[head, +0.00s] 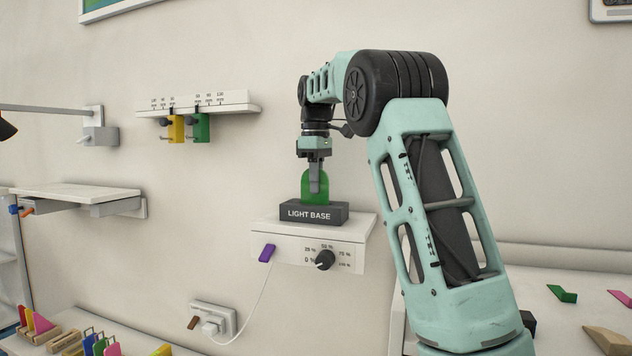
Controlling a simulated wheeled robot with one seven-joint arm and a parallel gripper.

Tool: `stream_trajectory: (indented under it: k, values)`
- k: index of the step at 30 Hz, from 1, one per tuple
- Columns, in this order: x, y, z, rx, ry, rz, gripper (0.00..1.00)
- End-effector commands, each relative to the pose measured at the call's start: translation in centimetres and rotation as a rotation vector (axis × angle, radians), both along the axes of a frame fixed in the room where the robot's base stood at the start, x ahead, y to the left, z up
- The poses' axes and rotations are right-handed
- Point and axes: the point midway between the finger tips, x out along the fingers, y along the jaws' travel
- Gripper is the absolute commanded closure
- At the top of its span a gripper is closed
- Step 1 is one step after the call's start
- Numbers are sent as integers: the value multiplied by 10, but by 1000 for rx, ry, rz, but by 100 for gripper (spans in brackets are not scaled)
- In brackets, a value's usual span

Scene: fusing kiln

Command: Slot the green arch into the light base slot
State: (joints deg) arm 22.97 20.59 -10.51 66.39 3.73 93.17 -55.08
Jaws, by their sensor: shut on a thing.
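The green arch (308,190) stands upright at the light base (314,214), a dark block with white "LIGHT BASE" lettering on a white wall shelf. My gripper (315,188) points straight down over the base, shut on the green arch, and its finger covers part of the arch. The arch's lower edge meets the top of the base in this view. The slot itself is hidden, so I cannot tell how deep the arch sits in it.
The white shelf (357,229) carries a dial (325,260) and a purple tab (267,253) on its front. A wall rail (233,101) holds yellow and green pieces. Colored pieces in wooden racks (64,341) stand at the lower left. A green piece (562,294) lies at the right.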

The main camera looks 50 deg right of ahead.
Motion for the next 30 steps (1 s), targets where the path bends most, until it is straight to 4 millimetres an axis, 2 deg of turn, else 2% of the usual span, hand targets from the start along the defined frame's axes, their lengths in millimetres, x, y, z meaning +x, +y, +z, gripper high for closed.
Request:
stream_trajectory:
  k: [3,4,6,17,20,30]
  values:
    - [0,0,-3,4,6,0,100]
    - [0,0,-3,4,6,0,82]
    - [0,0,-3,3,6,0,65]
    - [0,0,2,2,3,0,65]
    - [1,-1,11,1,1,-1,65]
    - [1,0,58,1,2,0,65]
